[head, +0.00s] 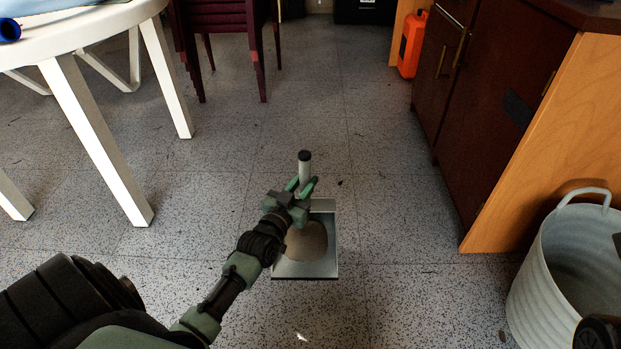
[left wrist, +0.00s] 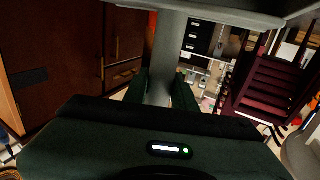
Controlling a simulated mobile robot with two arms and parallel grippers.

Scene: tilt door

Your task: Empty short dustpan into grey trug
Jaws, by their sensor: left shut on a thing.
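The short dustpan (head: 328,258) is a pale grey pan with a short upright handle tipped in black. A rounded brown heap (head: 307,243) lies in its pan. In the head view it is over the floor in the middle; I cannot tell whether it touches the floor. My left gripper (head: 303,187) is shut on the dustpan's handle. In the left wrist view the handle (left wrist: 163,60) stands between the green fingers. The grey trug (head: 567,262) is a ribbed tub with a loop handle at the right edge, partly cut off.
A white table (head: 92,38) with splayed legs stands at the left. Stacked dark red chairs (head: 222,22) are behind. A dark cabinet (head: 482,95) with a wooden side panel stands right, above the trug. The speckled floor between is mostly clear.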

